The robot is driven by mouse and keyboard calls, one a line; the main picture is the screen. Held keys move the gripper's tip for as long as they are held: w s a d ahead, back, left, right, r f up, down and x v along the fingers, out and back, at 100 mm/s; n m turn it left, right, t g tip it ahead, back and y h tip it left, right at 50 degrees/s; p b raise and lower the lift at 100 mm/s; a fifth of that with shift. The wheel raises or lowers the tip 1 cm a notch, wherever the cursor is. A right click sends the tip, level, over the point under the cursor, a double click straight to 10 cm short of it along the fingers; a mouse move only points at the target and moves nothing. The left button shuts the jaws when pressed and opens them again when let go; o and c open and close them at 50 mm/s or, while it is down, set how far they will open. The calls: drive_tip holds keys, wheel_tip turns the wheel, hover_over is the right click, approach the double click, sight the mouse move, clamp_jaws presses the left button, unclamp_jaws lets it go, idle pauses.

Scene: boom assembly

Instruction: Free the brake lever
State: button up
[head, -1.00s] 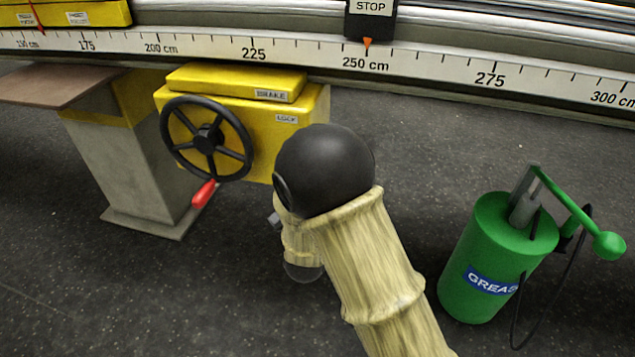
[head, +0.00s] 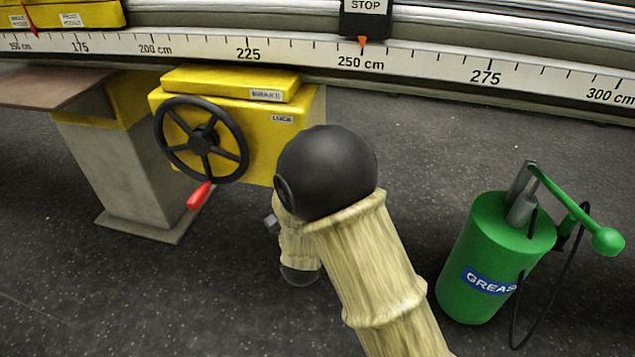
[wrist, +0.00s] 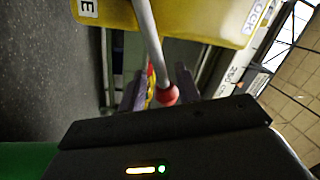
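The brake lever (wrist: 147,28) shows in the wrist view as a grey rod with a red ball knob (wrist: 168,95), running down from the yellow brake box (wrist: 190,18). My gripper (wrist: 160,84) is open, with its two fingers apart on either side of the knob end. I cannot tell whether either finger touches it. In the head view the yellow box (head: 235,137), with BRAKE and LOCK labels, hangs under the scale rail. There my arm hides the lever and most of my gripper.
A black handwheel (head: 202,139) with a red handle (head: 199,195) is on the box front. A grey pillar (head: 124,174) stands to the left. A green grease pump (head: 486,258) with a lever and hose stands to the right. A STOP marker (head: 366,18) sits on the scale (head: 420,66) above.

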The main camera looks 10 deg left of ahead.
drive_tip(key=shift+s, duration=0.1)
drive_tip(key=s+f+p, duration=0.3)
drive_tip(key=s+p, duration=0.2)
drive_tip(key=s, duration=1.2)
drive_tip(key=shift+a+p, duration=0.2)
drive_tip(key=shift+p, duration=0.1)
